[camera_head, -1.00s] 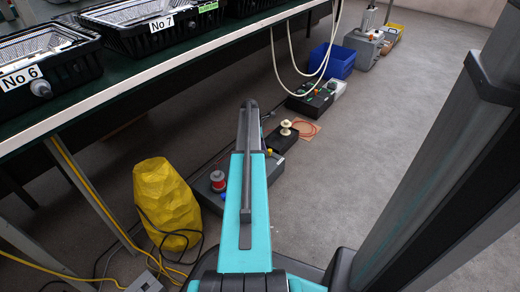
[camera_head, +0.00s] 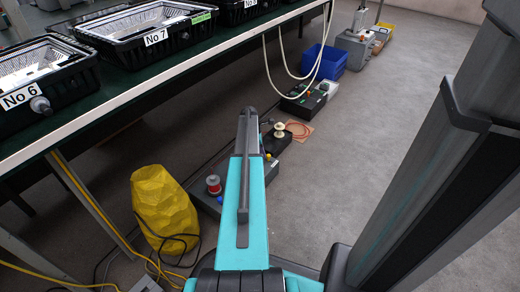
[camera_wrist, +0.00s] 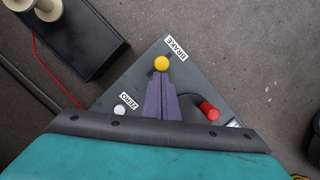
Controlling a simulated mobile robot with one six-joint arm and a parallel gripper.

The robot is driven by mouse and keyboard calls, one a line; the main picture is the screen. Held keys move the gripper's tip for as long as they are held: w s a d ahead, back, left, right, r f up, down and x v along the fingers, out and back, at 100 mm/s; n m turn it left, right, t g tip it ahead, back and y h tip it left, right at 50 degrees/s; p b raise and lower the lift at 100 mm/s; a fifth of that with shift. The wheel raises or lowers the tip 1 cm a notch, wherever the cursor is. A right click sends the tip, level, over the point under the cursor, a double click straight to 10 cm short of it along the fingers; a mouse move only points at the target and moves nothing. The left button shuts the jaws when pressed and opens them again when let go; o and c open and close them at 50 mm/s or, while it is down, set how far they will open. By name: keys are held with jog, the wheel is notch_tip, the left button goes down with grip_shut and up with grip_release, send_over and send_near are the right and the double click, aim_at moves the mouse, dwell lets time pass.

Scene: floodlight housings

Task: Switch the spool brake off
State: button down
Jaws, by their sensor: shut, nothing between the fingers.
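In the wrist view a grey box (camera_wrist: 115,88) carries a BRAKE label (camera_wrist: 176,47) beside a yellow round knob (camera_wrist: 162,63). A ZERO label (camera_wrist: 129,101) sits beside a white button (camera_wrist: 120,110), and a red cylindrical part (camera_wrist: 209,110) is at the right. My gripper (camera_wrist: 162,84) is shut and empty, its purple fingers over the box with their tips just below the yellow knob in the picture. I cannot tell whether they touch it.
A black box with a cream spool (camera_head: 279,130) stands close by; the spool also shows in the wrist view (camera_wrist: 47,8). A yellow lumpy bag (camera_head: 165,205) and cables lie left. The bench (camera_head: 140,102) overhangs at left. Floor (camera_head: 365,150) at right is clear.

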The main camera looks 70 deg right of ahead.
jog(key=shift+s+a+r+p, duration=0.15)
jog(key=shift+s+a+p, duration=0.05)
jog(key=shift+s+p, duration=0.65)
jog(key=shift+s, duration=0.3)
jog(key=shift+s+a, duration=0.1)
jog(key=shift+w+a+p, duration=0.25)
jog(key=shift+w+p, duration=0.25)
jog(key=shift+w, duration=0.15)
jog(key=w+p, duration=0.1)
jog(key=w+a, duration=0.1)
jog(key=w, duration=0.1)
jog(key=shift+w+a+p, duration=0.1)
jog(key=shift+p, duration=0.25)
jog(key=d+p+v, duration=0.1)
jog(key=p+v, duration=0.2)
jog(key=v, duration=0.6)
jog(key=shift+a+r, duration=0.4)
jog(key=shift+a, duration=0.05)
